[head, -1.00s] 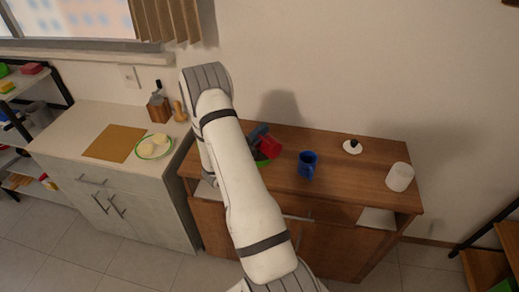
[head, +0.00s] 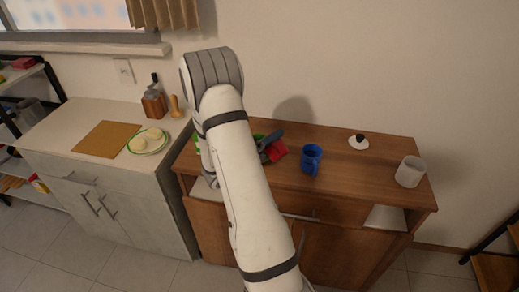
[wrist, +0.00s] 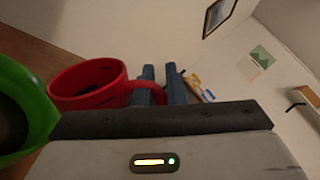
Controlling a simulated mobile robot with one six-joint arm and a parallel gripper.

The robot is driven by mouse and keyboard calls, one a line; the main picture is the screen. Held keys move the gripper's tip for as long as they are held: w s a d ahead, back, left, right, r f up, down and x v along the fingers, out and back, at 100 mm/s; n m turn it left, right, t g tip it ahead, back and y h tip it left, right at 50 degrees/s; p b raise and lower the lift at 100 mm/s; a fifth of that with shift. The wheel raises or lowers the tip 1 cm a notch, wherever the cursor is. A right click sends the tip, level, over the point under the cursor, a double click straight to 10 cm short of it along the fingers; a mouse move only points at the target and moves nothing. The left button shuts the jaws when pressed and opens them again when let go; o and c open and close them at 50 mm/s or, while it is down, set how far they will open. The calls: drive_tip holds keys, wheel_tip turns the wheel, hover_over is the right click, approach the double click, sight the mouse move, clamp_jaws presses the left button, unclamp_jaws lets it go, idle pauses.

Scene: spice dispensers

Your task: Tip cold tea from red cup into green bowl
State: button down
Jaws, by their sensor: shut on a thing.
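My gripper (wrist: 162,86) is shut on the red cup (wrist: 92,84) at its handle, and its blue-grey fingers also show in the head view (head: 269,139). The red cup (head: 278,151) looks tilted in the head view, just right of my arm. Its opening and dark inside show in the wrist view; I cannot tell how much tea is in it. The green bowl (wrist: 38,112) is beside the cup at the left of the wrist view, with something dark inside. In the head view my arm hides most of the bowl (head: 258,138).
A blue mug (head: 311,159) stands right of the red cup on the wooden cabinet (head: 350,180). A white lid with a black knob (head: 358,142) and a white container (head: 410,171) are further right. A plate (head: 149,141) and brown board (head: 107,138) lie on the left counter.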

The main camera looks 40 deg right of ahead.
drive_tip(key=m, duration=0.1)
drive_tip(key=s+r+m+g, duration=0.1)
drive_tip(key=m, duration=0.1)
drive_tip(key=shift+s+y, duration=0.2)
drive_tip(key=shift+y, duration=0.2)
drive_tip(key=s+f+m+y+b, duration=0.1)
drive_tip(key=s+f+m+b, duration=0.1)
drive_tip(key=f+m+b, duration=0.1)
drive_tip(key=s+f+m+y+b, duration=0.1)
drive_tip(key=s+f+m+b, duration=0.1)
drive_tip(key=b, duration=0.1)
drive_tip(key=s+f+m+g+b, duration=0.1)
drive_tip(key=s+f+m+b, duration=0.2)
drive_tip(key=b, duration=0.1)
drive_tip(key=shift+s+d+f+m+y, duration=0.1)
drive_tip(key=shift+f+m+y, duration=0.2)
drive_tip(key=shift+f+y, duration=0.1)
drive_tip(key=shift+m+y, duration=0.3)
drive_tip(key=shift+m, duration=0.6)
drive_tip(key=r+p, duration=0.1)
drive_tip(key=r, duration=0.1)
drive_tip(key=s+r+p, duration=0.1)
drive_tip(key=r, duration=0.1)
drive_tip(key=shift+s+r+p, duration=0.15)
drive_tip(key=shift+p, duration=0.25)
